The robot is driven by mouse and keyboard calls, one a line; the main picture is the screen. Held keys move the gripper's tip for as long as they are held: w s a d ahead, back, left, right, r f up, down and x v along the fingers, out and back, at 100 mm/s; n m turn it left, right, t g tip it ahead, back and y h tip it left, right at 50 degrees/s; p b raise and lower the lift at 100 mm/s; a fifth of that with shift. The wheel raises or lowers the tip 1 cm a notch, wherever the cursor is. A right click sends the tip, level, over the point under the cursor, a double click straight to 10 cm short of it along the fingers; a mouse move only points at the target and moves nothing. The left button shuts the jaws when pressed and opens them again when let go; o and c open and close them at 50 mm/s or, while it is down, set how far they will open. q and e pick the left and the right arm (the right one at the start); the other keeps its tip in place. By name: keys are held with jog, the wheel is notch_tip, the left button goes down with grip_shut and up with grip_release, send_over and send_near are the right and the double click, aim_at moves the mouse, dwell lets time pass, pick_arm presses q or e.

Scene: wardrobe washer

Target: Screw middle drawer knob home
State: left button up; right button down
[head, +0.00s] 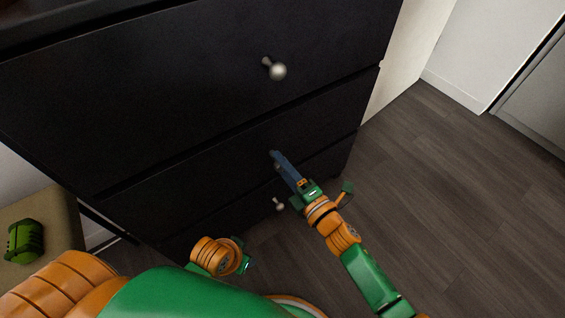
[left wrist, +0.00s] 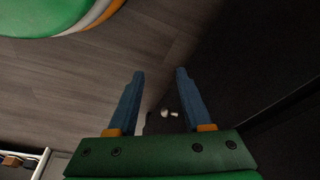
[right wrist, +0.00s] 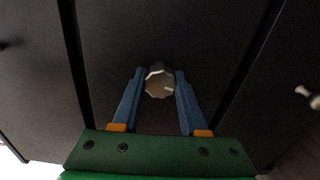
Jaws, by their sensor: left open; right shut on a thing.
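The black dresser's middle drawer (head: 215,165) is closed. My right gripper (head: 275,156) reaches its front from the right. In the right wrist view its fingers are shut on the middle drawer knob (right wrist: 158,85), a pale faceted knob between the fingertips. The fingers hide this knob in the head view, and I cannot tell whether it sits flush. My left gripper (left wrist: 160,73) is open and empty, low in front of the dresser; its fingers hardly show in the head view.
A round silver knob (head: 277,70) is on the drawer above and another knob (head: 279,204) on the drawer below. A tan seat (head: 60,215) with a green object (head: 25,241) stands at the left. The wood floor (head: 470,190) at the right is clear.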

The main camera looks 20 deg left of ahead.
jog(key=m+p, duration=0.1)
jog(key=m, duration=0.3)
jog(key=shift+m, duration=0.3)
jog(key=m, duration=0.4)
jog(key=shift+p, duration=0.4)
jog(key=m, duration=0.5)
pick_arm(q)
notch_tip(320, 180, down, 6)
jog(key=s, duration=0.2)
pick_arm(e)
jog(key=m, duration=0.4)
jog(key=shift+m+p, duration=0.3)
jog(key=m, duration=0.8)
jog(key=shift+b, duration=0.35)
jog(key=shift+f+m, duration=0.1)
jog(key=shift+m, duration=0.4)
jog(key=m+b, duration=0.1)
jog(key=m, duration=0.2)
pick_arm(q)
jog(key=shift+w+r+b, duration=0.15)
jog(key=shift+w+r, duration=0.2)
jog(key=shift+r, duration=0.6)
jog(key=shift+w+r+b, duration=0.1)
jog(key=shift+w+r, duration=0.2)
jog(key=shift+r, duration=0.6)
jog(key=shift+w+r+b, duration=0.15)
jog(key=shift+w+r, duration=0.2)
jog(key=shift+r, duration=0.6)
pick_arm(e)
jog(key=shift+m, duration=1.7)
